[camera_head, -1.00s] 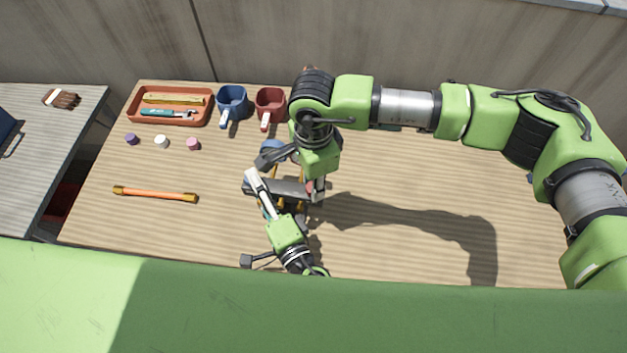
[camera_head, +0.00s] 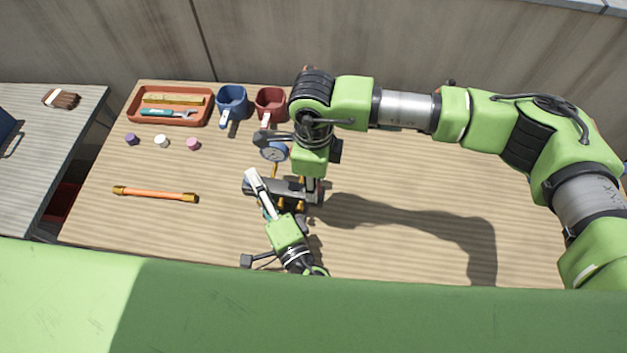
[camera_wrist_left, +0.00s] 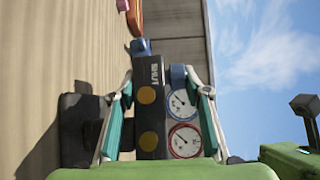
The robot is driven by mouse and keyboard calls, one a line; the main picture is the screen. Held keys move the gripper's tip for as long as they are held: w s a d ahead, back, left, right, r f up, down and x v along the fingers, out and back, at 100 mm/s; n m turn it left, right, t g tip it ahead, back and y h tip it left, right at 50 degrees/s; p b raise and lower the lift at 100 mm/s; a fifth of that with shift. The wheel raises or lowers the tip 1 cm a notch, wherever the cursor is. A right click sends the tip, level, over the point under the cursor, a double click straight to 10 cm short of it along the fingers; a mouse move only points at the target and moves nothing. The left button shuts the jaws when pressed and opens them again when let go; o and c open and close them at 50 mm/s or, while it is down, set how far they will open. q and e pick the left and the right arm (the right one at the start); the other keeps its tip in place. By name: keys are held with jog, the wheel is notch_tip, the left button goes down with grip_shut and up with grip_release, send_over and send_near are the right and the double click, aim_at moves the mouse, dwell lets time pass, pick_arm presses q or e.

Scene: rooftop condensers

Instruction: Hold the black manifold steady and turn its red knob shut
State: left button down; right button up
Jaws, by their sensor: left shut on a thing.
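The black manifold (camera_head: 292,187) lies near the middle of the wooden table. My left gripper (camera_head: 272,196) reaches it from the front and is shut on its body. In the left wrist view the black body (camera_wrist_left: 150,118) sits between my left fingers (camera_wrist_left: 163,88), with the word SHUT on it. A blue-rimmed gauge (camera_wrist_left: 181,104) and a red-rimmed gauge (camera_wrist_left: 185,140) show beside the body. My right gripper (camera_head: 312,185) points down at the manifold's right end. The red knob is not clearly visible there, and the right fingers' opening is too hidden to tell.
An orange tray (camera_head: 131,113) with tools, a blue mug (camera_head: 232,100) and a red mug (camera_head: 270,101) stand at the back. Several small caps and an orange bar (camera_head: 155,194) lie to the left. The table's right side is clear apart from my arm's shadow.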

dwell(0.3)
pick_arm(q)
jog(key=shift+f, duration=0.1)
pick_arm(e)
jog(key=o, duration=1.1)
jog(key=shift+r, duration=0.1)
notch_tip(320, 180, up, 12)
jog(key=shift+f, duration=0.15)
pick_arm(q)
jog(key=c, duration=1.1)
grip_release()
jog(key=shift+o, duration=0.6)
jog(key=o, duration=0.4)
